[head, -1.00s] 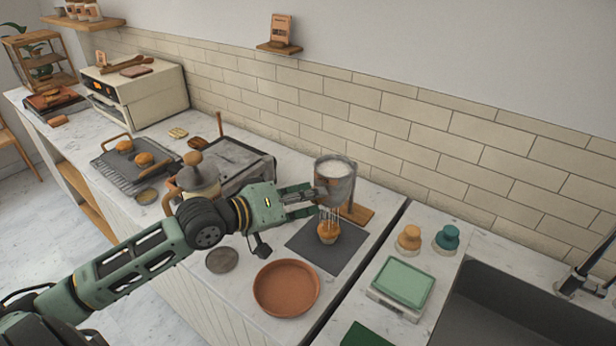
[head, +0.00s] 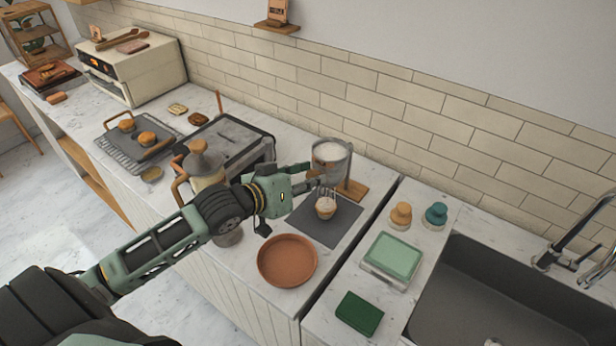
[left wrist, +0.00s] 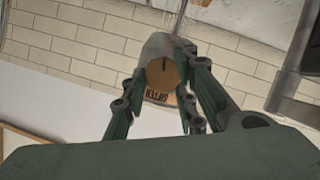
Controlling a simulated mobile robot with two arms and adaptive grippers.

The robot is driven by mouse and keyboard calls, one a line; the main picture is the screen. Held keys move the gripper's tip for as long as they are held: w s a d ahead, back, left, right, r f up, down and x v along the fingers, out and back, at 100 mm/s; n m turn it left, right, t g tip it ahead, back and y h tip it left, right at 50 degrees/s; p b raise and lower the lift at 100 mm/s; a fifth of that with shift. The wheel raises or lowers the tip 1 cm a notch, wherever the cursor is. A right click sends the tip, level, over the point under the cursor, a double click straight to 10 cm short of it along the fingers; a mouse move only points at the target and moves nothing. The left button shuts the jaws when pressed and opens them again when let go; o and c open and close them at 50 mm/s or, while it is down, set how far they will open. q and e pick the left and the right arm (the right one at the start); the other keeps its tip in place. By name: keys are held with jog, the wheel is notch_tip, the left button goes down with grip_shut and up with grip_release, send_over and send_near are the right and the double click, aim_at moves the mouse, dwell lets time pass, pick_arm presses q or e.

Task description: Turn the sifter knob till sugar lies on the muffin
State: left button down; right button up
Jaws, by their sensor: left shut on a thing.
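The sifter (head: 331,152) is a grey metal cup full of white sugar, held on a wooden stand (head: 352,189). The muffin (head: 326,210) stands upright below it on a dark mat (head: 312,228). White sugar covers the muffin's top, and thin pale streaks hang between sifter and muffin. My left gripper (head: 312,176) reaches the sifter from the left, its fingers shut on the knob. In the left wrist view the round wooden knob (left wrist: 162,75), with a dark mark, sits between the fingers (left wrist: 163,93). My right gripper is not in view.
A terracotta dish (head: 287,260) lies in front of the mat. A lidded pot (head: 203,165) and a grey appliance (head: 232,145) stand left. A scale (head: 391,257), two small stampers (head: 401,215) and a sink (head: 500,290) are on the right.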

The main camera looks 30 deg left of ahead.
pick_arm(q)
jog(key=shift+d+r, duration=0.1)
jog(key=shift+r, duration=0.15)
jog(key=c, duration=1.5)
grip_release()
jog(key=shift+d, duration=0.1)
jog(key=shift+f, duration=0.1)
jog(key=shift+f, duration=0.1)
jog(key=shift+v, duration=6.05)
